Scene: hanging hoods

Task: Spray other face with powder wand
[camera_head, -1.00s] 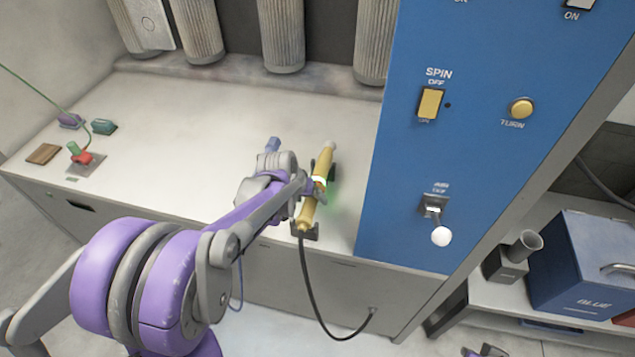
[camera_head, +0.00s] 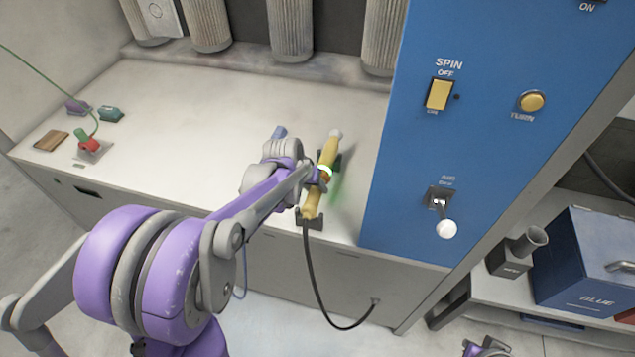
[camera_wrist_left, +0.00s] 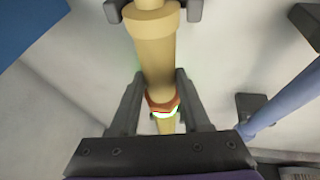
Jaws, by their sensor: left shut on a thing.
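The powder wand (camera_head: 328,156) is a tan tube with a pale tip and a bright ring near its middle. It lies along dark brackets (camera_head: 310,222) near the bench's front edge; whether it is lifted slightly is unclear. My left gripper (camera_head: 322,177) is shut on its middle. In the left wrist view the fingers (camera_wrist_left: 160,100) stand on both sides of the wand (camera_wrist_left: 155,50), by a reddish band and lit ring. A black hose (camera_head: 316,275) runs from its lower end to the bench front. Part of my right gripper (camera_head: 487,348) shows at the bottom edge, jaws unclear.
Pleated filters (camera_head: 290,30) hang behind the bench (camera_head: 200,110). A blue panel (camera_head: 405,170) with switches and a white-knobbed lever (camera_head: 445,228) stands right of the wand. A red-and-green clamp (camera_head: 88,143) and small blocks are at the left. A blue box (camera_head: 590,255) sits on the right shelf.

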